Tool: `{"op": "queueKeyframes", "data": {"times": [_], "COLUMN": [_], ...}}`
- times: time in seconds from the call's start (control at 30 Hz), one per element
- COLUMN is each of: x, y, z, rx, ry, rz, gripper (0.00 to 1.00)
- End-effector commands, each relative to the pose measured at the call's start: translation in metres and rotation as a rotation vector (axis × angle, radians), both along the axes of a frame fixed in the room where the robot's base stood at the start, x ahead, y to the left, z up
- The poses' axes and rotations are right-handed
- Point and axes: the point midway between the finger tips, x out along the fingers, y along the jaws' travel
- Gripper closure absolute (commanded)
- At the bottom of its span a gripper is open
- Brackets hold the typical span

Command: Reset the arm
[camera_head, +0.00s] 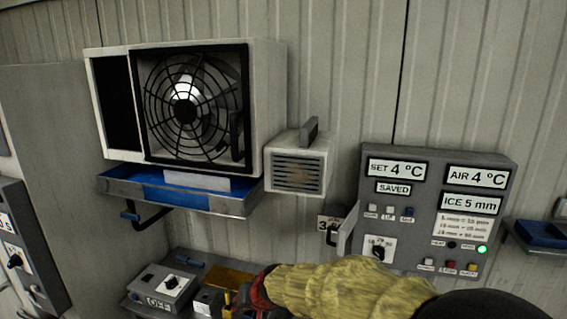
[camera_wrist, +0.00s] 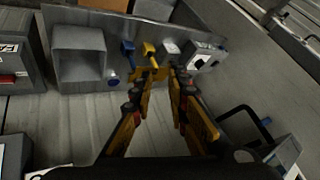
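My arm, in a yellowish sleeve (camera_head: 345,285), reaches in from the lower right in the head view. My gripper (camera_head: 245,297) is at the bottom centre there, beside the lower bench, partly cut off by the frame edge. In the wrist view, my gripper (camera_wrist: 163,78) has its two yellow and black fingers apart, with a clear gap and nothing visibly held. A yellow-handled item (camera_wrist: 149,50) and a blue-handled item (camera_wrist: 128,48) lie beyond the fingertips. Whether the fingertips touch anything is not clear.
A fan unit (camera_head: 190,102) stands above a blue drip tray (camera_head: 180,192). A vented box (camera_head: 297,171) is on the wall. A control panel (camera_head: 436,215) reads SET 4 °C and has a lit green lamp. A switch box (camera_head: 162,288) sits left of my gripper.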

Motion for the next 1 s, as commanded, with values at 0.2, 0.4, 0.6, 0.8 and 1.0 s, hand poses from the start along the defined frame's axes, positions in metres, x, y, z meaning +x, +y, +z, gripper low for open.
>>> {"op": "queueKeyframes", "data": {"times": [0.2, 0.4, 0.6, 0.8, 1.0], "x": [-0.121, -0.215, -0.278, -0.300, -0.304], "y": [-0.097, -0.185, -0.252, -0.284, -0.299], "z": [-0.003, -0.009, -0.014, -0.006, 0.006], "rx": [-0.135, -0.269, -0.360, -0.356, -0.344], "ry": [0.182, 0.272, 0.239, 0.115, 0.041], "rz": [0.071, 0.065, 0.008, -0.095, -0.166], "gripper": [0.84, 0.84, 0.84, 0.84, 0.84]}}
